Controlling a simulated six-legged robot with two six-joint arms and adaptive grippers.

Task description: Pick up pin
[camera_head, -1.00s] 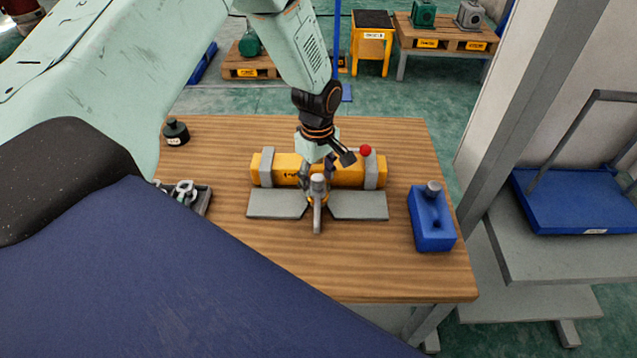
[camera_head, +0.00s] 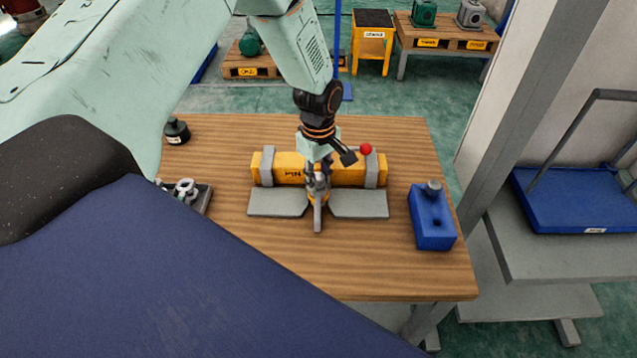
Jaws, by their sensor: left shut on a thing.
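My left gripper (camera_head: 317,178) is low over the middle of the table, at the front of the yellow hoist block (camera_head: 290,168). It is shut on a small grey round-headed piece, which looks like the pin; the fingers hide most of it. A grey upright part (camera_head: 317,217) stands just below the fingers, between two flat grey plates (camera_head: 277,203). A similar grey-headed pin (camera_head: 433,187) stands in the blue holder (camera_head: 432,222) at the right, beside an open hole. My right gripper is not in view.
The wooden table (camera_head: 365,270) is clear at the front. A red ball (camera_head: 366,149) sits above the yellow block's right end. A black bottle (camera_head: 176,131) and a dark tray (camera_head: 201,199) of metal parts are at the left. A grey post (camera_head: 520,120) rises at the right.

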